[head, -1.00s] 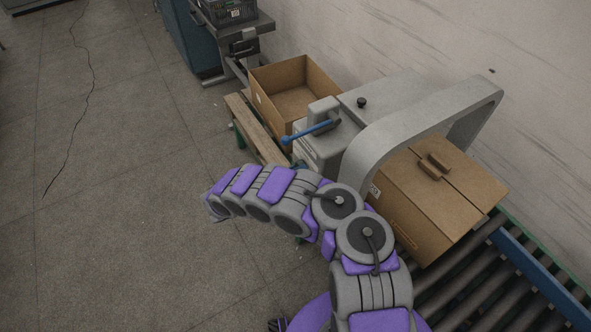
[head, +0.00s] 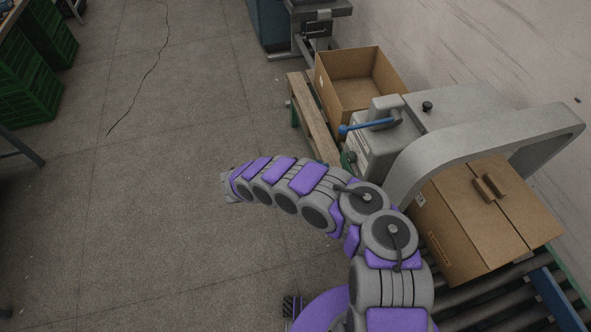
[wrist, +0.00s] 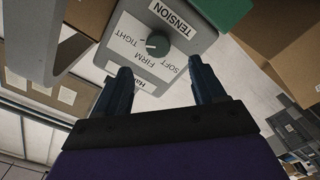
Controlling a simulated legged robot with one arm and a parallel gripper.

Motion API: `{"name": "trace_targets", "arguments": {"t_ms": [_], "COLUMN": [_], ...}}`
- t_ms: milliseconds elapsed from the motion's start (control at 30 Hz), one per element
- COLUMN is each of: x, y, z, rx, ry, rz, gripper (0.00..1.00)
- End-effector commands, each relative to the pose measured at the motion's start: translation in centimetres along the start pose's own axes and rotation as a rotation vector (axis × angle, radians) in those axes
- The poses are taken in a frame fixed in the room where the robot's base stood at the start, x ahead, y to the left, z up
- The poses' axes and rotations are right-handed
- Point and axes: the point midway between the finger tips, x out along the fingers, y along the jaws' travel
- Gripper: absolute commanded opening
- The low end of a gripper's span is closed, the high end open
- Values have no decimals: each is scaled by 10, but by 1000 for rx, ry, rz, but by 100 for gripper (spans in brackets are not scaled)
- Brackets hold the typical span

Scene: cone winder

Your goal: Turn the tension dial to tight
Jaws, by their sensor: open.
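The tension dial (wrist: 157,44) is a small dark grey-green round knob on a grey panel (wrist: 185,45) in the wrist view. White labels around it read TENSION, TIGHT, FIRM and SOFT. I cannot tell surely which word its pointer faces. My gripper (wrist: 162,82) is open and empty, its two dark fingers pointing at the panel. The dial shows beyond the fingertips, roughly between them and apart from both. In the head view my arm reaches left and its fingers cannot be made out; the dial is not visible there.
A grey machine (head: 465,108) with a blue-handled lever (head: 365,125) stands at the right. An open cardboard box (head: 358,82) is behind it, and a closed carton (head: 465,235) sits on a roller conveyor (head: 480,305). Green crates (head: 35,65) stand far left. The floor (head: 150,220) at left is clear.

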Motion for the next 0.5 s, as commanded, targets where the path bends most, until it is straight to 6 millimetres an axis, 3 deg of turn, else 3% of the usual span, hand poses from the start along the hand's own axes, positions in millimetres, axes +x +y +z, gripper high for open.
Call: {"name": "trace_targets", "arguments": {"t_ms": [500], "x": [-56], "y": [0], "z": [0], "rx": [1], "ry": [3], "rz": [-2], "gripper": [69]}}
